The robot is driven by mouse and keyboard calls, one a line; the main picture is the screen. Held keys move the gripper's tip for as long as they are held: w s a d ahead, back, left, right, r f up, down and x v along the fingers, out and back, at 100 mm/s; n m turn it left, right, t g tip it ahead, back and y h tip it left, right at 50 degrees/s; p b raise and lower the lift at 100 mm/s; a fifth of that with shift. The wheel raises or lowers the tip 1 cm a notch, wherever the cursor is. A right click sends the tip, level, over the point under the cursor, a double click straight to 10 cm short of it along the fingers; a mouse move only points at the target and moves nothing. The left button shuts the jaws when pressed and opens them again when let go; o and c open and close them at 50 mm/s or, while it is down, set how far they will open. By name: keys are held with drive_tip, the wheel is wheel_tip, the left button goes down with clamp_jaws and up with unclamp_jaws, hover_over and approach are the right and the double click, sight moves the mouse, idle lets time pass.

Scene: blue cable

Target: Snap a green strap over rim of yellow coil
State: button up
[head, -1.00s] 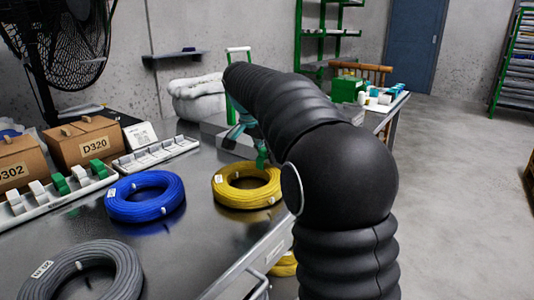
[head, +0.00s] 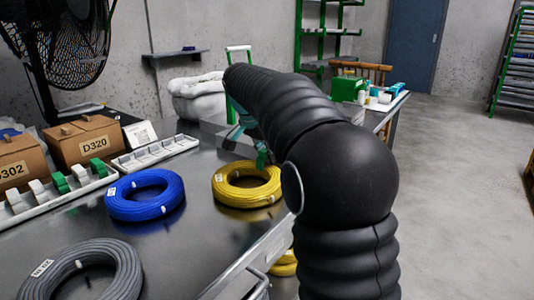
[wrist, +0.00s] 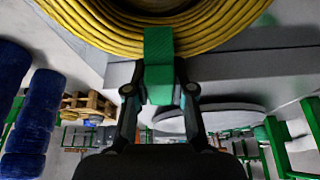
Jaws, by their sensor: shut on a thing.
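The yellow coil (head: 232,196) lies flat on the dark metal table, near its right edge. My gripper (wrist: 160,92) is shut on a green strap (wrist: 159,62), which sits between its two fingertips in the wrist view. In that view the strap's far end overlaps the outer rim of the yellow coil (wrist: 100,25). In the head view the strap (head: 262,159) is at the coil's back right rim, with my gripper just behind it, partly hidden by my arm. Whether the strap is seated around the rim cannot be told.
A blue coil (head: 145,208) lies to the left and a grey coil (head: 52,283) nearer, at lower left. A white rack (head: 45,208) holds green and white straps. Cardboard boxes (head: 85,146) stand behind it. The table is bare between the coils.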

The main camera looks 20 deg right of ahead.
drive_tip(key=shift+f, duration=0.45)
drive_tip(key=shift+r, duration=0.2)
drive_tip(key=shift+r+p, duration=0.3)
drive_tip(key=shift+r, duration=0.1)
drive_tip(key=shift+f, duration=0.4)
idle(1.3)
drive_tip(key=o, duration=1)
drive_tip(key=shift+o, duration=0.2)
